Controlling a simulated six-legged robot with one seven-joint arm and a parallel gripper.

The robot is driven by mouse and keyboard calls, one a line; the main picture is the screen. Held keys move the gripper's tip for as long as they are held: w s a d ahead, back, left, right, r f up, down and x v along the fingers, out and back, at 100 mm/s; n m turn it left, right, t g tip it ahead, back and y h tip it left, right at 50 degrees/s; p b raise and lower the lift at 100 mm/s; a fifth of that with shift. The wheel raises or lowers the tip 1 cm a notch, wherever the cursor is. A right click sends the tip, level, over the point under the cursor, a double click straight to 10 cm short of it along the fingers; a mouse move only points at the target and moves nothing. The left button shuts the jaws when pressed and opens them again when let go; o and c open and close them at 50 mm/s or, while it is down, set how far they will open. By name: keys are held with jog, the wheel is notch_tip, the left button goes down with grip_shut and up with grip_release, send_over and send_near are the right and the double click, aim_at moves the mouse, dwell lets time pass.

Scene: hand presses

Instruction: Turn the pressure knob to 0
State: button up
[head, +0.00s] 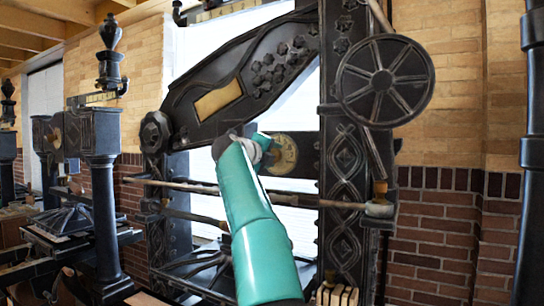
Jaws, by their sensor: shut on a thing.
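A round brass dial (284,154) is set on the dark crossbar of the nearest press, just right of my arm's end. The pressure knob appears to be at this dial, but my wrist hides it. My gripper (266,151) is at the dial's left side and shut on the knob. The fingers are mostly hidden behind my teal arm. I cannot read the dial's marks or the knob's setting.
The press has a large spoked wheel (385,81) at upper right and a heavy slanted black beam (240,78) above my gripper. Long horizontal rods (320,203) cross below the dial. Another press (100,170) stands at left. A brick wall (445,240) is at right.

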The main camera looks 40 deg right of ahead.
jog(key=shift+n, duration=1.2)
jog(key=shift+g, duration=0.3)
jog(key=o, duration=1)
jog(key=shift+a, duration=0.1)
jog(key=v, duration=1.3)
jog(key=shift+s+a, duration=0.1)
jog(key=shift+a, duration=0.25)
